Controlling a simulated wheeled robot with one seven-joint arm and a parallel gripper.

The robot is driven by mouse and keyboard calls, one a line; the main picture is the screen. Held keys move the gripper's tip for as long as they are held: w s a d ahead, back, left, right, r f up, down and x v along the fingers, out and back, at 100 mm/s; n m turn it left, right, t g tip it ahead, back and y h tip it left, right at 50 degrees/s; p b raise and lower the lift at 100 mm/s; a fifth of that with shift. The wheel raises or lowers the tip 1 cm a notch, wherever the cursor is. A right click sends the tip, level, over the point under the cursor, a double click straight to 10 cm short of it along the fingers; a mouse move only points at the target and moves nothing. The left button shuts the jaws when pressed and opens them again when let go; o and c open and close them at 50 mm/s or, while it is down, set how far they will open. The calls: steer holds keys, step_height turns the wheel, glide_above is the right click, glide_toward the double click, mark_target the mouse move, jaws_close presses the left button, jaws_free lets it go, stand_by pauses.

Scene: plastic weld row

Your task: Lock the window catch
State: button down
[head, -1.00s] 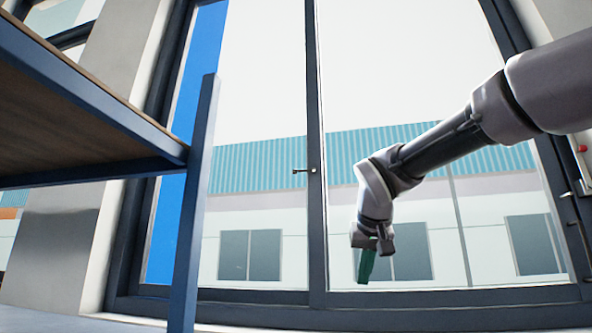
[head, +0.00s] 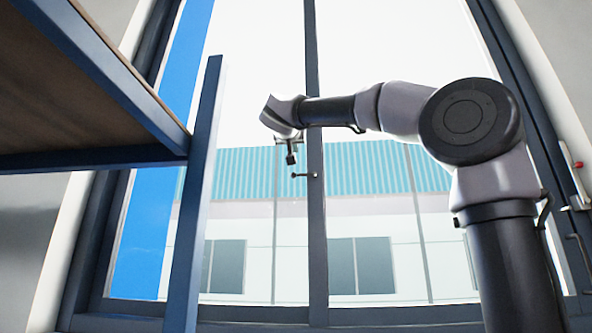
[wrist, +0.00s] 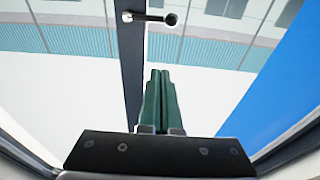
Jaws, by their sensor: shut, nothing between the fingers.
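The window catch (head: 304,175) is a small dark handle on the middle upright of the window. Its arm points left from the upright and lies about level. In the wrist view the catch (wrist: 150,17) is near the top, with a round knob at its right end. My gripper (head: 291,160) is just above and left of the catch in the head view. In the wrist view its green fingers (wrist: 160,74) are together and empty, pointing toward the catch with a visible gap. Contact with the upright cannot be told.
The window's middle upright (head: 316,240) is dark grey, with glass on both sides. A shelf or bench with a blue post (head: 193,200) stands at the left. A latch with a red tip (head: 578,166) is on the right frame.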

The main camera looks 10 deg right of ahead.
steer(key=r, duration=0.1)
glide_above(304, 175)
steer(key=a, duration=0.2)
steer(key=shift+s+a+f, duration=0.15)
steer(key=shift+s+f, duration=0.1)
steer(key=shift+f, duration=0.65)
steer(key=shift+s+a+f, duration=0.1)
steer(key=shift+s+f, duration=0.1)
steer(key=shift+f, duration=0.7)
